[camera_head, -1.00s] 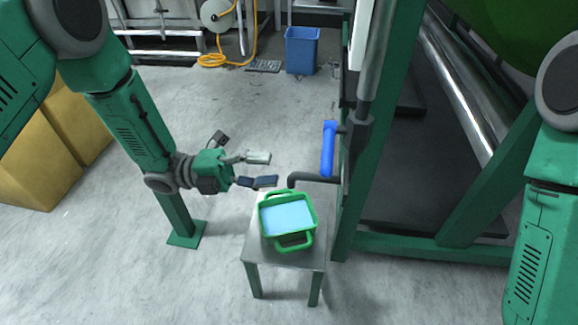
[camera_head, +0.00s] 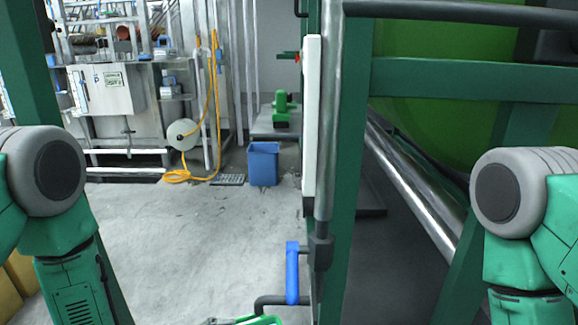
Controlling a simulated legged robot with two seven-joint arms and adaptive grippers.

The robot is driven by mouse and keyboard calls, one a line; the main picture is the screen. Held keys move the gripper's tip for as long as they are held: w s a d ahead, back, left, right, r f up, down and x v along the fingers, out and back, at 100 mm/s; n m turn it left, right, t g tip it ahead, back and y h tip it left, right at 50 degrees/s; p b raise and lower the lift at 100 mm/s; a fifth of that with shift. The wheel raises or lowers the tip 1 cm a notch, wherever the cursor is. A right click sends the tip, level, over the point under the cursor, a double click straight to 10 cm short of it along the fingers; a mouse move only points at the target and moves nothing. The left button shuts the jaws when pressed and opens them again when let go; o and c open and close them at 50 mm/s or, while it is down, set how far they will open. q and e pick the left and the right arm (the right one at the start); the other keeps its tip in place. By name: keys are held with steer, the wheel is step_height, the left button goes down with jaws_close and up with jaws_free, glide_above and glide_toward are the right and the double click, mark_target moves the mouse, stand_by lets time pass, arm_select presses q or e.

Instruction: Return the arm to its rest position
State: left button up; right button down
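My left arm (camera_head: 75,262) comes in at the left edge and hangs downward, its lower part cut off by the frame. My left gripper is out of view, apart from perhaps a small dark tip at the bottom edge that I cannot identify. My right arm (camera_head: 520,245) hangs at the right edge, and its gripper is out of view.
A green frame post (camera_head: 345,190) and a large green drum (camera_head: 440,125) stand at the centre right. A blue bin (camera_head: 263,164) and a yellow hose (camera_head: 214,110) are farther back. Grey floor (camera_head: 190,240) is open between my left arm and the post.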

arm_select(q)
steer(key=s+a+f+n+g+y, duration=0.2)
steer(key=s+a+f+n+y, duration=0.7)
steer(key=s+f+n, duration=0.25)
steer(key=s+a+n+g+y, duration=0.2)
steer(key=s+a+n+g, duration=0.15)
steer(key=s, duration=0.35)
steer(key=s+a+n+g+y, duration=0.2)
steer(key=s+a+n, duration=0.1)
steer(key=s+n, duration=0.3)
step_height(320, 180, up, 13)
steer(key=m+p, duration=0.1)
steer(key=p, duration=1.3)
steer(key=shift+r+t, duration=0.2)
steer(key=shift+t, duration=0.15)
